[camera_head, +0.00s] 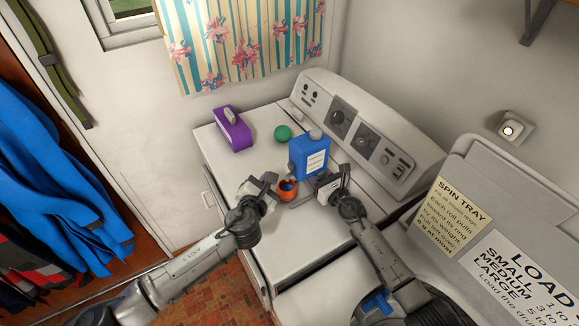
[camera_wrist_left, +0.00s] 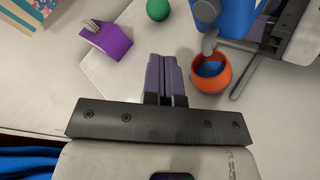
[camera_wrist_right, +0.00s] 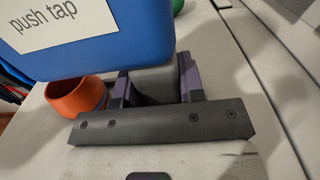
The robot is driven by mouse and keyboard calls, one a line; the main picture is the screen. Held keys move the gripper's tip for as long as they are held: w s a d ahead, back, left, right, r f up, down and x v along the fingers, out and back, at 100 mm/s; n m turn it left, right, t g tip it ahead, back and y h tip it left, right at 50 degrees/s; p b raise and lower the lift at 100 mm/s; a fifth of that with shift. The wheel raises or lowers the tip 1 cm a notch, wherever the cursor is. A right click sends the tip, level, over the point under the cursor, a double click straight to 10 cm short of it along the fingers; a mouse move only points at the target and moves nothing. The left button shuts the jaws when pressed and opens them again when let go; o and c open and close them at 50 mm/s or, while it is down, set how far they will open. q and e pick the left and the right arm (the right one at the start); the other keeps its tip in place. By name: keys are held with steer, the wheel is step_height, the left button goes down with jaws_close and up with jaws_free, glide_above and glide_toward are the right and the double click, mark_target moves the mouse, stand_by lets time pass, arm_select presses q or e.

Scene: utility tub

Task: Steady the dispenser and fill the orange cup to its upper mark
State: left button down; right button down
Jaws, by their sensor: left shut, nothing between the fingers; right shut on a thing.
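The blue dispenser (camera_head: 308,153) stands upright on the white top, with a grey cap and a white label that reads "push tap" in the right wrist view (camera_wrist_right: 60,22). Its grey tap (camera_wrist_left: 209,42) is over the orange cup (camera_wrist_left: 225,82). The cup, also in the head view (camera_head: 287,195), holds blue liquid; no mark can be made out. My left gripper (camera_wrist_left: 162,65) is shut and empty, just left of the cup and apart from it. My right gripper (camera_wrist_right: 152,75) is shut on a grey part low on the dispenser, right of the cup.
A purple box-like container (camera_head: 231,130) and a green ball (camera_head: 282,132) lie behind on the white top (camera_head: 262,122). A raised control panel (camera_head: 360,135) with knobs borders the top at the back right. The top left of the dispenser is mostly free.

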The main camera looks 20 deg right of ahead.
stand_by(0.3)
stand_by(0.5)
steer(key=c, duration=0.6)
jaws_free()
steer(key=shift+c, duration=0.2)
steer(key=shift+s, duration=0.15)
